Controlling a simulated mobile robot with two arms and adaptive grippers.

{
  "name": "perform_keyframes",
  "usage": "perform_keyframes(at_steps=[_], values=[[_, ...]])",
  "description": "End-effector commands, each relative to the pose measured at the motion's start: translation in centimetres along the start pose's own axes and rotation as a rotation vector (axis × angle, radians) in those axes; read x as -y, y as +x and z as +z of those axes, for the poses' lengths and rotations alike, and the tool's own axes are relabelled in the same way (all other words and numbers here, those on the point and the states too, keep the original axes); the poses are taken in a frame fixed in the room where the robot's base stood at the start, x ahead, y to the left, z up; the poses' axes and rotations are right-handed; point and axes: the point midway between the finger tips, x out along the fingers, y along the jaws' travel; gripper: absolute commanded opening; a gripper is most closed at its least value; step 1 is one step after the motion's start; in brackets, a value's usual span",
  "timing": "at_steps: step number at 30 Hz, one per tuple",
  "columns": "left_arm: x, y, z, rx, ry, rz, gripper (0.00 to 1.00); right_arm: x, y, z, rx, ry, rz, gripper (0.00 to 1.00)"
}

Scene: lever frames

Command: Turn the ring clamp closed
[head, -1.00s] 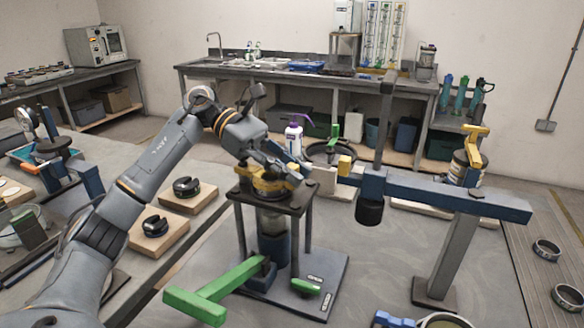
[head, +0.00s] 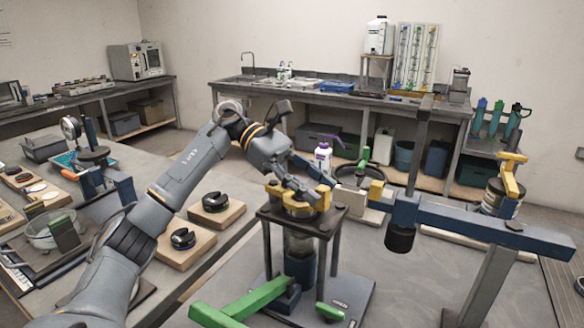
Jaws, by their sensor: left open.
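The yellow ring clamp (head: 301,212) sits on the dark top plate of a four-legged stand (head: 333,222), around the top of an upright cylinder. Raised yellow parts show on its left and right sides. My left gripper (head: 304,190) reaches down from the upper left, its grey fingers over the middle of the clamp between these yellow parts. The left gripper is open. The fingers hide part of the ring, and I cannot tell whether they touch it. My right gripper is not in view.
A green lever (head: 240,303) sticks out at the stand's lower front. A blue beam (head: 490,230) with a hanging dark cylinder (head: 400,240) stands close on the right. Black clamps on wooden blocks (head: 183,243) lie to the left. The grey surface front right is fairly clear.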

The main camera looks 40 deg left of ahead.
Motion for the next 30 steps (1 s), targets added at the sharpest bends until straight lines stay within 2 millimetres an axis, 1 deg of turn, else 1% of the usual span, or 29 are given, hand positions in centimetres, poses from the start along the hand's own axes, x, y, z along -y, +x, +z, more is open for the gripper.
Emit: perform_keyframes(at_steps=[1,6,9,12,15,18,30], values=[[-0.1,-1.2,0.1,0.002,-0.001,0.005,0.43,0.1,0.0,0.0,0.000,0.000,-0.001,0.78],[-0.1,-5.0,0.1,0.002,-0.001,0.006,0.43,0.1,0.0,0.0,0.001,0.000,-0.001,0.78],[0.0,-7.0,0.1,0.003,-0.001,0.005,0.43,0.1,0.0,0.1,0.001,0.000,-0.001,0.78],[0.0,-8.5,0.0,0.002,0.000,0.003,0.43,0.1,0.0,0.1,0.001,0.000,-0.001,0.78],[0.0,-9.5,0.0,0.000,-0.001,0.002,0.43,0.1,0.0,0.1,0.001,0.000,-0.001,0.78],[0.1,-9.9,0.0,0.000,-0.001,0.000,0.43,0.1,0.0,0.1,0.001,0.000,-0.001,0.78],[0.1,-10.1,-0.1,0.000,-0.001,0.000,0.43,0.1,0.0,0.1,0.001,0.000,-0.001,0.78]])
